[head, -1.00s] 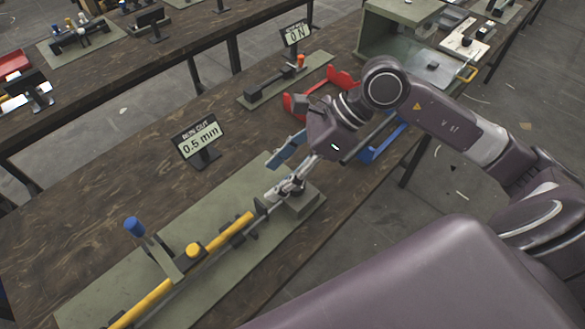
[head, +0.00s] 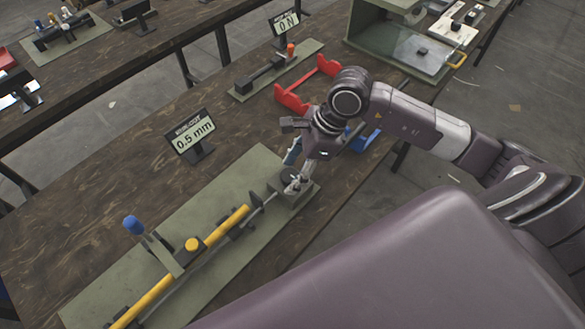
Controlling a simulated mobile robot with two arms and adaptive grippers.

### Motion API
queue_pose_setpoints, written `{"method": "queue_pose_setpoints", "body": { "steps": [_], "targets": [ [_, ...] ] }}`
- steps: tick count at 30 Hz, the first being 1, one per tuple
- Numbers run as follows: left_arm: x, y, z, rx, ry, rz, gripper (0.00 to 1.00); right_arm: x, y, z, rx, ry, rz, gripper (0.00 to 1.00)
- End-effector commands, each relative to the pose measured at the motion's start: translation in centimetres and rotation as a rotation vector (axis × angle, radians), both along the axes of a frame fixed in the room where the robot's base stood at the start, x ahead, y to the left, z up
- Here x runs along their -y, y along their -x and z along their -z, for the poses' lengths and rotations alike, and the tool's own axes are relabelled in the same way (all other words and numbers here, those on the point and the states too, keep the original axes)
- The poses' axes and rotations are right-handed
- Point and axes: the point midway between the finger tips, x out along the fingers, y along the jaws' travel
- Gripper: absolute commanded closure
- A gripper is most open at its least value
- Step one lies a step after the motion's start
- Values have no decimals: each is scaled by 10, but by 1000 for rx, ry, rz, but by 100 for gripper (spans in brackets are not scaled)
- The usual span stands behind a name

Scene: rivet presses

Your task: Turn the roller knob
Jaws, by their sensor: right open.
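A green-grey base plate (head: 215,205) lies on the dark wooden bench. At the plate's far right end sits a dark block with a round top (head: 288,178), which may be the roller knob. My right gripper (head: 295,187) points down at this block, its fingers at or just over the round top. Whether they touch it I cannot tell. The gripper is open. The left gripper is out of view.
Beyond are a red bracket (head: 292,98), a blue part (head: 362,140) partly behind my arm, a 0 N sign (head: 286,22) and a green-framed box (head: 400,45). Bare bench lies left of the plate.

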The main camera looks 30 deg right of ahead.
Motion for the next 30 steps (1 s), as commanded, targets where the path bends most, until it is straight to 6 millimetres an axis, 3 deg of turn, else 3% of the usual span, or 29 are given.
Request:
{"method": "queue_pose_setpoints", "body": {
  "steps": [5,16,30],
  "targets": [
    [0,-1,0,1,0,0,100,0,0,0,0,0,0,50],
    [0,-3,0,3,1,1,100,0,0,0,0,-1,0,90],
    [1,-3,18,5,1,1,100,-1,1,3,3,-1,130,91]
  ]
}}
